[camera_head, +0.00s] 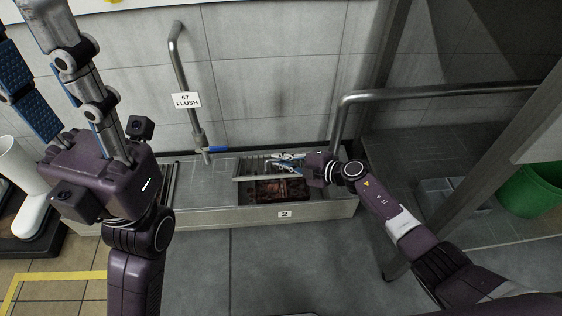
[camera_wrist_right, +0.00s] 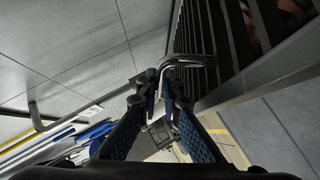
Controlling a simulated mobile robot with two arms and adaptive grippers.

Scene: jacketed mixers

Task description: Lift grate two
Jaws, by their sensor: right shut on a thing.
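Grate two (camera_head: 250,168) is a slatted metal grate beside a dark opening with reddish-brown contents (camera_head: 280,190), above the label "2" (camera_head: 284,214). The opening is partly uncovered. My right gripper (camera_head: 285,161) reaches in from the right and is shut on the grate's bent bar handle. In the right wrist view the handle (camera_wrist_right: 188,60) sits between the fingertips (camera_wrist_right: 160,92), with the grate's dark slats (camera_wrist_right: 236,38) to the right. How high the grate is raised is hard to tell. My left gripper (camera_head: 60,75) is raised at upper left, empty as far as shown; its tips are cut off.
A pipe with a blue-handled valve (camera_head: 217,149) and a "67 FLUSH" sign (camera_head: 186,100) stands behind the metal channel (camera_head: 215,214). A metal rail (camera_head: 430,93) is at right, near a green bin (camera_head: 530,190). The grey floor in front is clear.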

